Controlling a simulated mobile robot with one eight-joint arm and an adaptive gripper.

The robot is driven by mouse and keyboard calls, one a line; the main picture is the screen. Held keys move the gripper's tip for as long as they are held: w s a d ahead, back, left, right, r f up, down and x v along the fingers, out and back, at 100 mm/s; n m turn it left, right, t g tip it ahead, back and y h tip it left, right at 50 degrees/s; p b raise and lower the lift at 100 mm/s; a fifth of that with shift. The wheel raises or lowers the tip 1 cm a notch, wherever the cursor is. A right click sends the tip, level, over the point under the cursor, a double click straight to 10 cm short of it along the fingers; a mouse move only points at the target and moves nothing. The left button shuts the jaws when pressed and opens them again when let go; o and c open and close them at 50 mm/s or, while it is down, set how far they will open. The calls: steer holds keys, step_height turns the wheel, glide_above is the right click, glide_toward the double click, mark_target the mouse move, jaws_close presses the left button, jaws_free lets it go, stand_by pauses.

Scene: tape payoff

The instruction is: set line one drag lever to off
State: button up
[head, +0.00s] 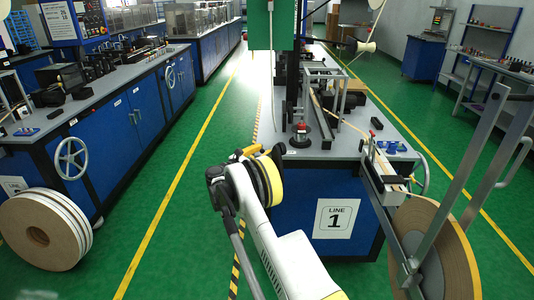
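The line one bench (275,205) is blue with a grey top and bears a white "LINE 1" sign (338,217) on its end. A large brown tape reel (440,240) with a yellow edge hangs in a grey metal bracket (487,140) at the bench's right front. A grey channel (380,178) runs beside the reel, with small blue knobs (392,147) near it. I cannot pick out the drag lever for certain. My white and yellow arm reaches up from the bottom centre, left of the sign. My gripper cannot be made out.
A red-topped post (301,133) and a black round base (325,142) stand on the bench top. Another blue bench (110,130) with a handwheel (71,157) and a reel (44,229) is at left. Green floor lies free between the benches.

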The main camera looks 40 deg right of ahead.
steer(key=shift+x, duration=1.1)
jaws_close()
